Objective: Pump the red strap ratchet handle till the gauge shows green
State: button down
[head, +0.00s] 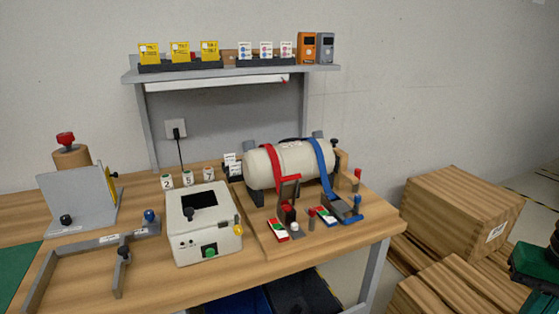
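A cream cylindrical tank (291,163) lies on a wooden board on the bench. A red strap (272,166) and a blue strap (323,163) cross it. The red ratchet handle (289,190) stands raised in front of the tank, below the red strap. A small red, green and white gauge (277,231) lies in front of it to the left; its reading is too small to tell. The blue ratchet (346,211) sits to the right, lying lower, with a similar gauge (326,216) beside it. My gripper is not visible.
A white box with buttons (203,224) stands left of the board. A grey metal bracket (104,246) lies further left. Wooden crates (460,212) stand on the floor to the right. A shelf (231,74) with cards hangs behind. Dark green equipment (535,265) shows at the right edge.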

aim_at(289, 191)
jog(key=i, duration=0.9)
jog(key=z, duration=0.05)
